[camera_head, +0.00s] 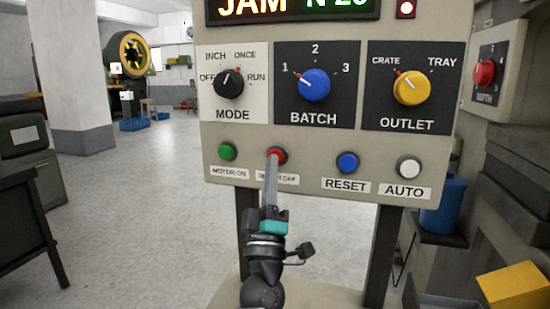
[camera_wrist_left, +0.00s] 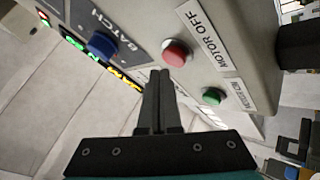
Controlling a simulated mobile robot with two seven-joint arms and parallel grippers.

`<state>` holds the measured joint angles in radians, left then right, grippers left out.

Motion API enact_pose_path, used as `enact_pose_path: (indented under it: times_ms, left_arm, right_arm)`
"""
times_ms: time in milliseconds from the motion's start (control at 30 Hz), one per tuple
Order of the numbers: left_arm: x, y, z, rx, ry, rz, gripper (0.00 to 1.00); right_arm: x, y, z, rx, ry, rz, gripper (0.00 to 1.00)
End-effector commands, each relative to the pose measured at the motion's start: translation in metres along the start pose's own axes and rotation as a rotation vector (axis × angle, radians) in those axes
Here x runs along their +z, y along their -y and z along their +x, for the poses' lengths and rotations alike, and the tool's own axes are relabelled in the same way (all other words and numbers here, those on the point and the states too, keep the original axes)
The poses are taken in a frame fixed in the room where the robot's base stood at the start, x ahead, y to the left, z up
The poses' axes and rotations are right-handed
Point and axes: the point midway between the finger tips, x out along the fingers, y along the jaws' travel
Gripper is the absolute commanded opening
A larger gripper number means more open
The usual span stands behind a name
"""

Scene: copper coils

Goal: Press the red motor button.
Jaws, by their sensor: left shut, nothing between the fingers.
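The red motor button (camera_head: 279,154) is on the lower part of the grey control panel (camera_head: 315,150), right of the green button (camera_head: 227,152). In the wrist view the red button (camera_wrist_left: 175,57) stands out from the panel above a MOTOR OFF label (camera_wrist_left: 202,37). My left gripper (camera_head: 272,160) is shut and empty, its fingers reaching up to the red button and partly covering it and its label. In the wrist view the shut fingertips (camera_wrist_left: 160,73) are close beside the button; I cannot tell whether they touch it. My right gripper is not in view.
A blue RESET button (camera_head: 347,162) and a white AUTO button (camera_head: 409,166) are to the right. MODE (camera_head: 229,84), BATCH (camera_head: 314,85) and OUTLET (camera_head: 411,88) knobs sit above. The display (camera_head: 290,10) reads JAM. A red DEPTH knob (camera_head: 484,73) is at the far right.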

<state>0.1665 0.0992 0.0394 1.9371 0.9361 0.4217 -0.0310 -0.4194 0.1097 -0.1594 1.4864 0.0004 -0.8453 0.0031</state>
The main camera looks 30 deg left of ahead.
Motion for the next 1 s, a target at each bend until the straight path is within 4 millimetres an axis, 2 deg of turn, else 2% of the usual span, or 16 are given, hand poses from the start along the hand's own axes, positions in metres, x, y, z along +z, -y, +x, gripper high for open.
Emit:
enact_pose_path:
  times_ms: [1000]
  left_arm:
    - [0.0043, 0.0043, 0.0061, 0.0, 0.0, 0.001, 0.0]
  right_arm:
    - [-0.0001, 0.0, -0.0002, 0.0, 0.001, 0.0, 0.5]
